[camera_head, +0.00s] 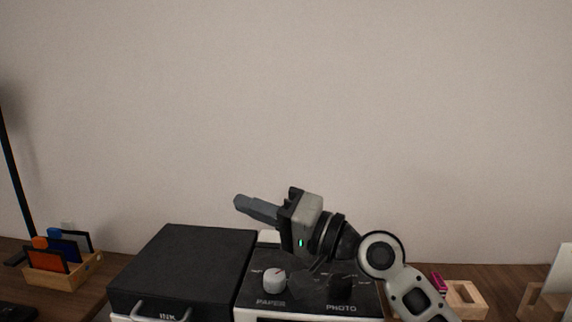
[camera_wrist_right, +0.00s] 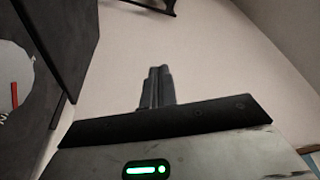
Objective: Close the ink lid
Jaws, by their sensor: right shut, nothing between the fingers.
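The ink lid (camera_head: 185,262) is a flat black panel on the left part of the printer. It carries the word INK and a pale bar handle (camera_head: 160,313) at its front edge. It looks level, lying down over the left part; whether its front edge is fully seated cannot be told. My right gripper (camera_head: 238,204) is shut and empty, raised above the back right of the lid and pointing left, apart from it. Its closed fingers also show in the right wrist view (camera_wrist_right: 158,72). My left gripper is out of view.
The printer's control panel (camera_head: 308,283), with PAPER and PHOTO labels and a pale knob (camera_head: 274,279), lies under my right arm. A wooden organiser (camera_head: 62,277) stands at the left. Wooden holders (camera_head: 465,299) stand at the right. A bare wall is behind.

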